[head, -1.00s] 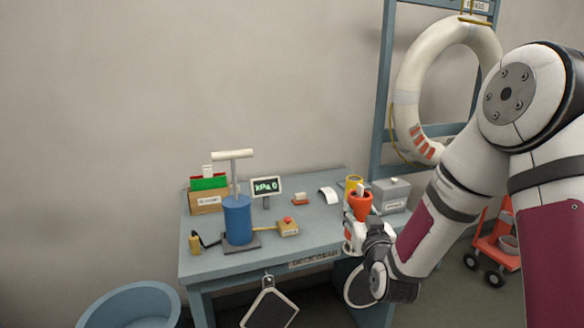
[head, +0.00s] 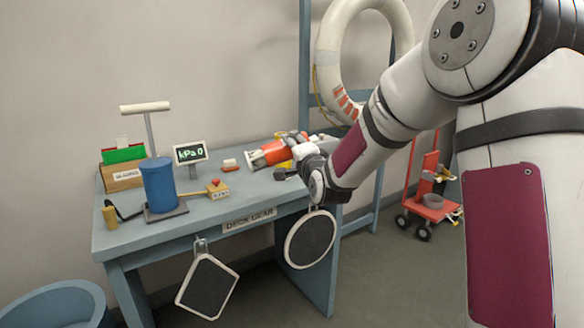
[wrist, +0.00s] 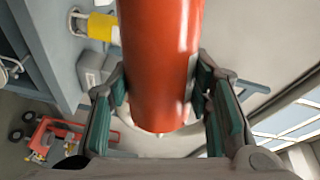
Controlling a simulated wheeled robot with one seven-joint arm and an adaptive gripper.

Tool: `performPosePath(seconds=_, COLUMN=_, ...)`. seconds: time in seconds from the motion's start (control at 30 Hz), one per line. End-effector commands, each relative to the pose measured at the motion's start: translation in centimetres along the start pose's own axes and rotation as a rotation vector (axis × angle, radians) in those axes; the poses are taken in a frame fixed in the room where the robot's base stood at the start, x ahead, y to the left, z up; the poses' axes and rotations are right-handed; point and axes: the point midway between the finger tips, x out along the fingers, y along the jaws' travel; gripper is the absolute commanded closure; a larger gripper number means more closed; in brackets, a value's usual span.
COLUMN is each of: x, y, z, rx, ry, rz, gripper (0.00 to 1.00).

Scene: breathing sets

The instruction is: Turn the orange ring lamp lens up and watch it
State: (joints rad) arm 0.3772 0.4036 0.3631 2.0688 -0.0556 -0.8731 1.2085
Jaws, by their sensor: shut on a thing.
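The orange lamp (head: 268,153) is a fat orange cylinder above the back right part of the desk. In the head view it lies nearly on its side, with a pale end to the left; I cannot tell whether that end is the lens. My gripper (head: 296,151) is shut on the lamp from the right, partly hidden by my wrist. In the wrist view the orange body (wrist: 160,60) stands between the two green-padded fingers of my gripper (wrist: 168,95), and its far end is cut off by the top edge.
Two framed pads hang in front. A white ring (head: 332,45) hangs behind; a red trolley (head: 425,200) stands right.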

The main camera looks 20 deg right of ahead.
Motion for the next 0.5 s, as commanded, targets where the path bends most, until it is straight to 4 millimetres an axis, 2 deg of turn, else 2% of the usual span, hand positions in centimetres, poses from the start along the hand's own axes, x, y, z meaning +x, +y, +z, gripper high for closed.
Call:
performPosePath(seconds=0.37, x=1.2, y=-0.2, z=-0.4, rx=0.196, ry=0.002, rz=-0.001, gripper=1.0)
performPosePath(seconds=0.5, x=1.8, y=-0.2, z=-0.1, rx=0.361, ry=0.003, rz=0.0, gripper=1.0)
